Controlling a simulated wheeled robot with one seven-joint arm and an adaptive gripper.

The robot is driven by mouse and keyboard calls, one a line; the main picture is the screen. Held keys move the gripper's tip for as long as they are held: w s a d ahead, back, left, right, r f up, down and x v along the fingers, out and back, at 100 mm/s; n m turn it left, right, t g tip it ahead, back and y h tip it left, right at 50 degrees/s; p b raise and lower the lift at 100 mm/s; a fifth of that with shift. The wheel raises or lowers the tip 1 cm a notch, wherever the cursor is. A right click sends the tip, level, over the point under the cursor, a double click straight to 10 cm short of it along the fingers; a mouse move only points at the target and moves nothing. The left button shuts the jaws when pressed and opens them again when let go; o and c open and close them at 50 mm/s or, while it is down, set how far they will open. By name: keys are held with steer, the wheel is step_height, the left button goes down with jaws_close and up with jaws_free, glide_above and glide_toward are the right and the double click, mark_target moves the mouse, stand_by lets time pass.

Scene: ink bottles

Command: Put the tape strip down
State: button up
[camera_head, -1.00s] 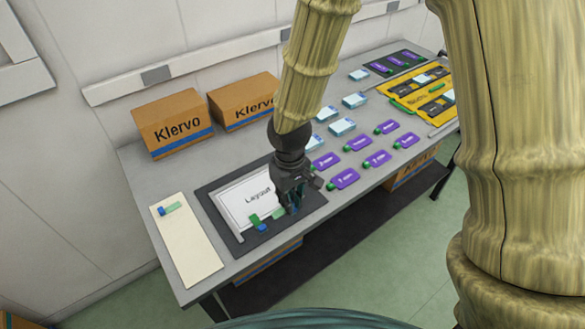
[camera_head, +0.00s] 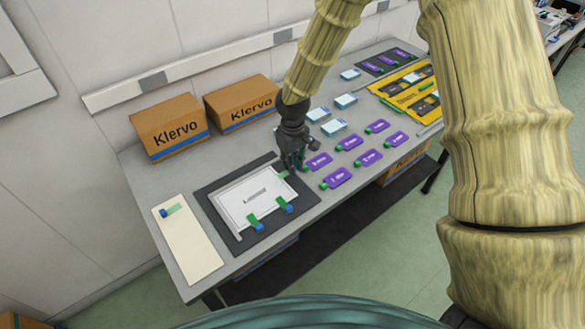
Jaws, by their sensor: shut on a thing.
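My gripper (camera_head: 292,168) is over the upper right corner of the white layout sheet (camera_head: 240,203), which lies on a dark mat (camera_head: 216,221). It is shut on a green tape strip (camera_head: 283,174); only its green part shows left of the fingers, and I cannot tell whether it touches the sheet. Two green strips with blue ends, one at the lower edge (camera_head: 256,223) and one near the lower right corner (camera_head: 286,206), lie across the sheet's border. Another green and blue strip (camera_head: 171,211) lies on a cream board (camera_head: 190,248) at the left.
Several purple bottle-shaped pieces (camera_head: 336,178) lie right of the mat, close to my gripper. Pale blue boxes (camera_head: 334,127) stand behind them. Two Klervo cartons (camera_head: 170,127) stand at the back. A yellow tray (camera_head: 402,82) is at the far right. The table front edge is near the mat.

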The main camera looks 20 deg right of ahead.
steer(key=shift+s+f+p, duration=0.1)
steer(key=shift+f+p, duration=0.45)
steer(key=shift+f, duration=1.1)
steer(key=shift+f, duration=0.15)
steer(key=o, duration=0.6)
steer(key=shift+o, duration=0.2)
steer(key=shift+r+b, duration=1.35)
steer(key=shift+r, duration=4.8)
